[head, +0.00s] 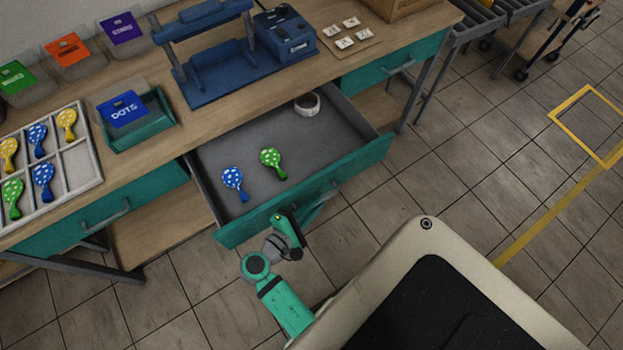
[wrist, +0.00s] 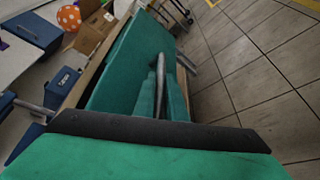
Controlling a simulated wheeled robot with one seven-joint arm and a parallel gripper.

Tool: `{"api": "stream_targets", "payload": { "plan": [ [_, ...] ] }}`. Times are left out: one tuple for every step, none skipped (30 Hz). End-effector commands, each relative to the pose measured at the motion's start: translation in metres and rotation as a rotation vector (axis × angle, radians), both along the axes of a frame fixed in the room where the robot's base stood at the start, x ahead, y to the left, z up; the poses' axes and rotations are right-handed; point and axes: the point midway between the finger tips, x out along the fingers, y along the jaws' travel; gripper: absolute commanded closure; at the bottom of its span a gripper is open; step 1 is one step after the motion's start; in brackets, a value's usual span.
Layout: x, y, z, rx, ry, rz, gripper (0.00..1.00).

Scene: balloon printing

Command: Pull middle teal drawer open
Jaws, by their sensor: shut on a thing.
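The middle teal drawer (head: 358,170) is pulled well out from under the wooden table, showing its grey floor. In it lie a blue dotted balloon (head: 232,180), a green dotted balloon (head: 271,160) and a white roll (head: 307,104). My gripper (head: 303,220) is at the outer side of the drawer front, shut on its metal handle; my arm hides part of the handle. In the wrist view the grey handle (wrist: 160,78) runs between my green fingers, against the teal drawer front (wrist: 135,62).
On the table (head: 228,121) stand a balloon tray (head: 80,170), a teal tray with a DOTS packet (head: 124,110), a blue press (head: 215,70) and a blue box (head: 286,35). Closed teal drawers (head: 95,215) (head: 375,72) flank the open one. Tiled floor (head: 460,160) is clear at right.

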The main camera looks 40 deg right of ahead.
Motion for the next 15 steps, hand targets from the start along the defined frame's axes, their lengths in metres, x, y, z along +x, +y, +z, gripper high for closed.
{"api": "stream_targets", "payload": {
  "plan": [
    [0.0014,0.0019,-0.0007,0.003,-0.001,0.004,1.00],
    [0.0015,0.0019,-0.0006,0.003,-0.001,0.004,1.00],
    [0.0015,0.0019,-0.0006,0.003,-0.001,0.004,1.00],
    [0.0015,0.0019,-0.0006,0.003,-0.001,0.004,1.00],
    [0.0015,0.0019,-0.0006,0.003,-0.001,0.004,1.00],
    [0.0015,0.0019,-0.0007,0.003,-0.001,0.004,0.81],
    [0.0015,0.0018,-0.0006,0.003,-0.001,0.004,0.81],
    [0.0014,0.0016,-0.0006,0.003,-0.001,0.004,0.81],
    [0.0012,0.0014,-0.0005,0.002,0.000,0.003,0.81],
    [0.0012,0.0014,-0.0005,0.002,0.000,0.003,0.81],
    [0.0011,0.0013,-0.0004,0.002,0.000,0.002,0.81],
    [0.0010,0.0011,-0.0004,0.002,0.000,0.002,0.81],
    [0.0011,0.0010,-0.0003,0.002,0.000,0.002,0.81],
    [0.0012,0.0011,-0.0003,0.001,-0.001,0.003,0.81],
    [0.0012,0.0015,-0.0002,0.001,-0.001,0.003,0.81]
  ]
}}
